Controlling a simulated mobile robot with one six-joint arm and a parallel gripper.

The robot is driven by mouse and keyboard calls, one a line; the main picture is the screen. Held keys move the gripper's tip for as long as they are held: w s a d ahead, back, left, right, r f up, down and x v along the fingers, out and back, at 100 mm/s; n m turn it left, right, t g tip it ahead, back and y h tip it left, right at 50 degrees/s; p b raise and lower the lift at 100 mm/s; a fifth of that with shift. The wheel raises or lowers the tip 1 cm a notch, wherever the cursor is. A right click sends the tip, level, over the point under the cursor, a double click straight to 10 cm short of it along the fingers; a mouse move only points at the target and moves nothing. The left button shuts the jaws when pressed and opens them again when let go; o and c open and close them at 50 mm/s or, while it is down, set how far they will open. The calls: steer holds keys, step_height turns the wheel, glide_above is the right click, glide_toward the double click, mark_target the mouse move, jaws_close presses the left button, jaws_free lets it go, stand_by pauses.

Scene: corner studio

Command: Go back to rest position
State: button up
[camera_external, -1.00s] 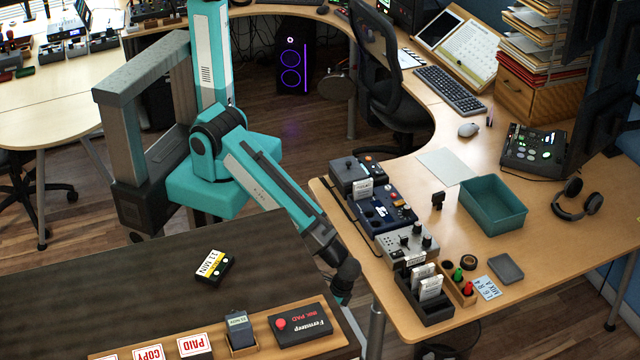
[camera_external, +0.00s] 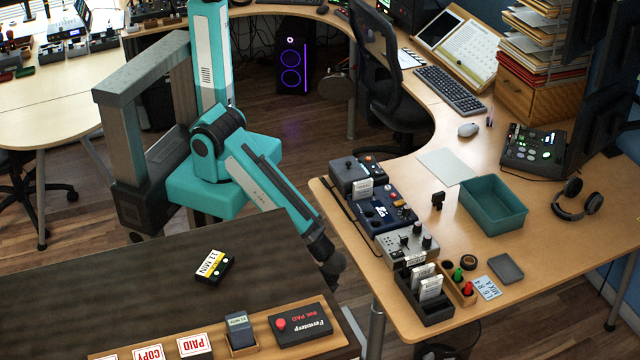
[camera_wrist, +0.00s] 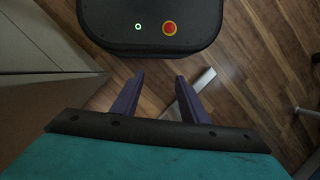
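My gripper (camera_wrist: 154,98) shows in the wrist view with its two dark fingers apart and nothing between them. Below the fingers are the wooden floor and part of my own base with a green ring light and a red button. In the external view my arm hangs down between the dark counter and the wooden desk, with its wrist end (camera_external: 330,262) beside the counter's right edge. The fingers are not clear in that view.
The dark counter (camera_external: 120,290) holds a yellow-labelled cassette (camera_external: 213,266) and a wooden tray strip (camera_external: 274,350) with stamps and an ink pad. The wooden desk (camera_external: 400,305) carries devices, a teal bin (camera_external: 492,206) and headphones (camera_external: 577,199). The floor gap between them is narrow.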

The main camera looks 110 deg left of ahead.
steer(key=s+n+g+h+p, duration=0.1)
steer(key=s+g, duration=0.1)
steer(key=s, duration=0.4)
steer(key=shift+s+a+r, duration=0.25)
steer(key=shift+s+a, duration=0.1)
steer(key=shift+a, duration=0.05)
stand_by(2.8)
